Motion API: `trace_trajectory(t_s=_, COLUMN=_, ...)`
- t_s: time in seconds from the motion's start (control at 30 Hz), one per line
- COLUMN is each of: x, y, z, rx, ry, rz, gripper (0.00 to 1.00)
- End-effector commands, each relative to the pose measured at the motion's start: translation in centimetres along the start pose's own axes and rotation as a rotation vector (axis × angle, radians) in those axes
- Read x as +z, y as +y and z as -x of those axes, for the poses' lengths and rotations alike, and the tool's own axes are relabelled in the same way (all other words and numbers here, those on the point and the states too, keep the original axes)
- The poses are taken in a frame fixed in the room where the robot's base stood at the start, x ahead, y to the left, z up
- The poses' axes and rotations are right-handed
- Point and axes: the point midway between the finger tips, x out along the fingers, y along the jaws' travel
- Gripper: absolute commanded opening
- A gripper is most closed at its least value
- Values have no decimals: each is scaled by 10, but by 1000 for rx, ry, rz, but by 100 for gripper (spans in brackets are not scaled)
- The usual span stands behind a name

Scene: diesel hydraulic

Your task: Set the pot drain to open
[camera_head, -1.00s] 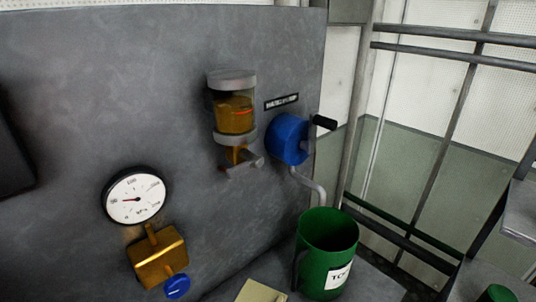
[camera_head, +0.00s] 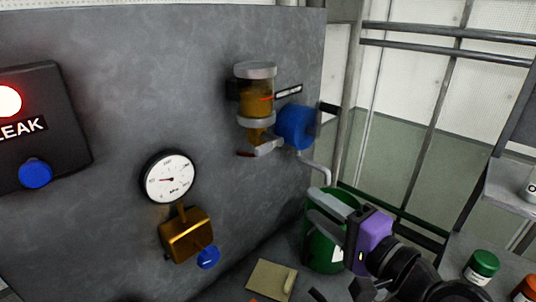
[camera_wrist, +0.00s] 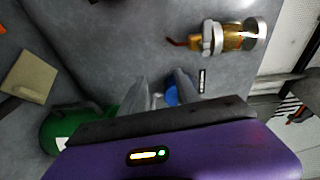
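The pot (camera_head: 257,100) is a clear bowl of amber liquid with grey caps, mounted on the grey panel. It also shows sideways at the upper right of the wrist view (camera_wrist: 234,38). In the wrist view the reddish part (camera_wrist: 177,42) points left, away from the bowl. My gripper (camera_head: 312,204), with a purple body, is below and right of the pot, in front of the green can. Its grey fingers (camera_wrist: 160,80) are apart and empty, clear of the drain.
A blue hand pump (camera_head: 297,127) with a bent grey spout is right of the pot. The green can (camera_head: 325,255) stands below. A gauge (camera_head: 168,179), brass block (camera_head: 185,236) and lit leak box (camera_head: 40,125) are left. A tan block (camera_head: 270,279) lies on the bench.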

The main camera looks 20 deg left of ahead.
Motion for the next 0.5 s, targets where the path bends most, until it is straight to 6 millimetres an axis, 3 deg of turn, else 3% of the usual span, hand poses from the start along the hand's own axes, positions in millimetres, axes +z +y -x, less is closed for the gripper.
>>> trace_trajectory(t_s=0.03, x=4, y=-26, z=-9, rx=-25, ry=-45, rz=-10, gripper=38)
trace_trajectory(t_s=0.2, x=21, y=-77, z=-24, rx=-63, ry=-163, rz=-45, gripper=38)
trace_trajectory(t_s=0.3, x=27, y=-91, z=-27, rx=-71, ry=-199, rz=-55, gripper=38)
trace_trajectory(t_s=0.5, x=33, y=-98, z=-43, rx=-73, ry=-215, rz=-60, gripper=38)
